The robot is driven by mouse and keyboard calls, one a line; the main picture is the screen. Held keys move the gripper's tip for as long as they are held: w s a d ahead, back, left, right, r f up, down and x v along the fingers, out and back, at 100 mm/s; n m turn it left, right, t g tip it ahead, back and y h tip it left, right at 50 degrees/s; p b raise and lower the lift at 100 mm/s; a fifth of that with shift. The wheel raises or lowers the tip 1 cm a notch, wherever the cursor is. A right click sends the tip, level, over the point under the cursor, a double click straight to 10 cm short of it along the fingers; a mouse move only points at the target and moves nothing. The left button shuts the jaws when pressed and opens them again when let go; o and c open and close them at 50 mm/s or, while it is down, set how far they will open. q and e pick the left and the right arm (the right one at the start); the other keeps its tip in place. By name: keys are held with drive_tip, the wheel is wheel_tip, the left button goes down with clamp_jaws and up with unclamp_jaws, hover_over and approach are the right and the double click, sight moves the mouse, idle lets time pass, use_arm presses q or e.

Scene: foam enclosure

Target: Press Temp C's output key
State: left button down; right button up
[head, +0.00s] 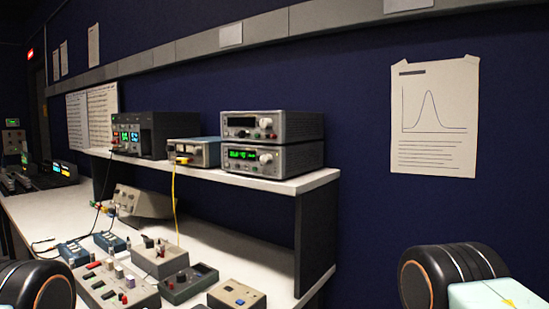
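No label reading Temp C can be made out at this size, and I cannot tell which instrument or key it is. On the white shelf (318,180) two grey units are stacked. The lower unit (273,158) has a lit green display and a knob; the upper unit (273,126) has a dark display. To their left are a smaller blue-topped box (194,152) with a yellow cable and a dark unit (146,134) with several coloured displays. Neither gripper is in view; only parts of my arms show at the bottom left and bottom right corners.
Below the shelf, the white bench (228,243) holds a grey key panel (118,285), a grey box with a dark display (188,283) and a tan box with a blue patch (236,297). A dark side panel (313,240) supports the shelf's right end.

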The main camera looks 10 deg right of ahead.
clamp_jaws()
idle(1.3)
